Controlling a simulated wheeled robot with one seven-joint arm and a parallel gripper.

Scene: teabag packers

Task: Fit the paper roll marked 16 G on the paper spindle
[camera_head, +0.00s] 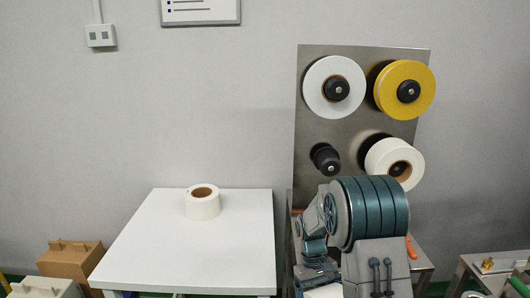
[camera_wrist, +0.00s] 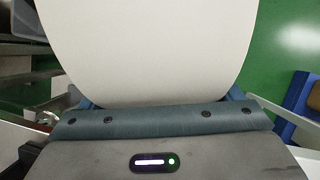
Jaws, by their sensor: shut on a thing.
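My gripper (camera_wrist: 163,100) is shut on a white paper roll (camera_wrist: 150,45), which fills the upper middle of the wrist view. A white edge of this roll (camera_head: 322,291) shows below my arm at the bottom of the head view; the rest is hidden or cut off. No 16 G mark can be read on it. A bare black spindle (camera_head: 326,159) is at the lower left of the metal panel (camera_head: 312,90), above my gripper and apart from it. Another white roll with a brown core (camera_head: 203,203) stands on the white table; its mark is unreadable.
The panel also carries a white roll (camera_head: 325,88), a yellow roll (camera_head: 405,87) and a lower-right white roll (camera_head: 380,160). My arm covers the area below the panel. The white table (camera_head: 190,255) is otherwise clear. A brown box (camera_head: 75,262) stands left of it.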

